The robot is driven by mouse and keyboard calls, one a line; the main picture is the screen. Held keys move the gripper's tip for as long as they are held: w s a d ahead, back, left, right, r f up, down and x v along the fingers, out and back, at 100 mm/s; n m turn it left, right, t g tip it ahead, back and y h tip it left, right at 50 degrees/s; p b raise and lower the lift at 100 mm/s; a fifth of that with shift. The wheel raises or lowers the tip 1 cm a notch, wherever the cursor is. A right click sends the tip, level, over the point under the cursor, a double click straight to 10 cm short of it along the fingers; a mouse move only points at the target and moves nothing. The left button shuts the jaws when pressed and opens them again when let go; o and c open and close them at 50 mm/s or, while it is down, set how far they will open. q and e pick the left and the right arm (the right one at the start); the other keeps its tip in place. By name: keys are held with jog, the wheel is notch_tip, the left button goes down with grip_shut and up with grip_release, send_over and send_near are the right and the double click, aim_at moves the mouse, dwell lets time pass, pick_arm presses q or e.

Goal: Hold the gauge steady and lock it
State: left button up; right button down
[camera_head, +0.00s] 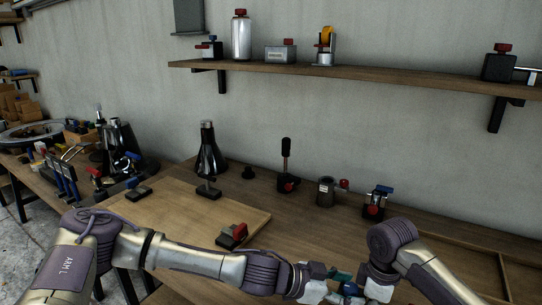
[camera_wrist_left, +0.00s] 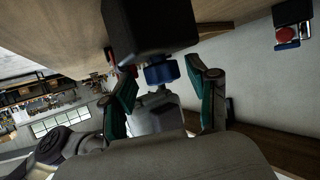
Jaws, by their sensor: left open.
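My left gripper (camera_head: 335,288) is at the bottom of the head view, close to my right gripper (camera_head: 362,288). In the left wrist view the left gripper (camera_wrist_left: 166,92) is open, with its two teal-padded fingers apart. A black block (camera_wrist_left: 150,25) with a blue knob (camera_wrist_left: 161,73) sits between and just beyond these fingers. It may be the gauge, but I cannot tell. Whether a finger touches the knob is unclear. In the head view only a bit of blue shows between the grippers. The right gripper's fingers are mostly hidden, so its opening cannot be judged.
A wooden board (camera_head: 165,212) with a red-handled black clamp (camera_head: 232,235) lies left of the grippers. A shelf (camera_head: 380,77) hangs above.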

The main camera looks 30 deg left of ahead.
pick_arm(q)
jog(key=shift+s+a+n+t+y, duration=0.1)
jog(key=shift+n+t+y, duration=0.4)
jog(key=shift+n+t, duration=0.15)
jog(key=v, duration=1.2)
jog(key=w+a+r+m+t, duration=0.3)
jog(key=w+r+t, duration=0.2)
jog(key=w+r, duration=0.6)
jog(key=w+a+r+t+y, duration=0.4)
jog(key=a+r, duration=0.3)
jog(key=a, duration=0.6)
jog(key=shift+w+r+n+t, duration=0.2)
jog(key=shift+w+n+t, duration=0.25)
jog(key=shift+w+t, duration=0.35)
jog(key=shift+s+a, duration=0.1)
jog(key=shift+s, duration=0.05)
